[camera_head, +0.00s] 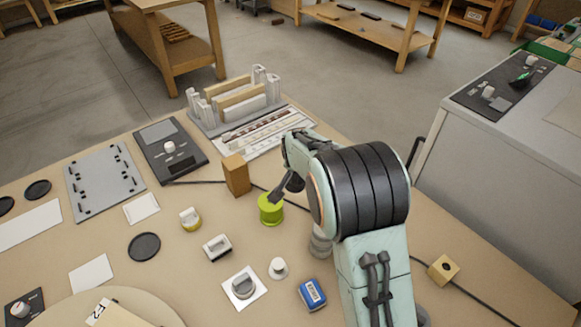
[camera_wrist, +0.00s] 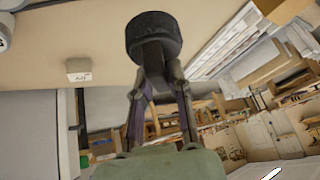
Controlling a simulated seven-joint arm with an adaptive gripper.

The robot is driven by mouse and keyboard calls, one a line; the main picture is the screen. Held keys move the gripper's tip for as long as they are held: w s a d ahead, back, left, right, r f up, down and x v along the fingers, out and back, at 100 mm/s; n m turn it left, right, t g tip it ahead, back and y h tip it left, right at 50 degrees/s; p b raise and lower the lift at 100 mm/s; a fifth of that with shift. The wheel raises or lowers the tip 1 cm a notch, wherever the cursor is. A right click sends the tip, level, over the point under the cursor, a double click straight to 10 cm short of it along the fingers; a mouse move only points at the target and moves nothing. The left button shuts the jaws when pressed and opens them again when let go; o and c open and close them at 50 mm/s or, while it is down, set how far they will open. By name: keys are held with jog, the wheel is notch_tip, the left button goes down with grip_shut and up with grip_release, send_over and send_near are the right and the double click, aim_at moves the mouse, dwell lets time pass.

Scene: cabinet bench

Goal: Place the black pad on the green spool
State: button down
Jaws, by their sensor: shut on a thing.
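The green spool (camera_head: 270,214) stands upright on the bench, left of my arm in the head view. My gripper (camera_head: 281,190) is just above it, pointing down and tilted. In the wrist view my gripper (camera_wrist: 158,70) is shut on a round black pad (camera_wrist: 153,33), by a narrow part of it. The head view shows a dark shape at the gripper's tip, over the spool's top; I cannot tell whether it touches the spool. The spool does not show in the wrist view, where the pad may hide it.
A wooden block (camera_head: 236,175) stands close behind and left of the spool. A yellow-based knob (camera_head: 190,218), a white-handled piece (camera_head: 217,247) and a black disc (camera_head: 144,246) lie to the left. A blue stamp-like box (camera_head: 312,294) is in front. A rack (camera_head: 238,105) stands behind.

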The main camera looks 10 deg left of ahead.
jog(key=s+r+n, duration=0.1)
jog(key=s+r, duration=0.4)
jog(key=s, duration=0.8)
send_over(271, 209)
jog(key=w, duration=0.2)
jog(key=shift+n, duration=0.4)
jog(key=f, duration=0.6)
jog(key=shift+s+a+f, duration=0.1)
jog(key=shift+s+f, duration=0.1)
jog(key=shift+s, duration=0.05)
jog(key=shift+w+a+f, duration=0.15)
jog(key=shift+w+f, duration=0.25)
jog(key=shift+f, duration=1.65)
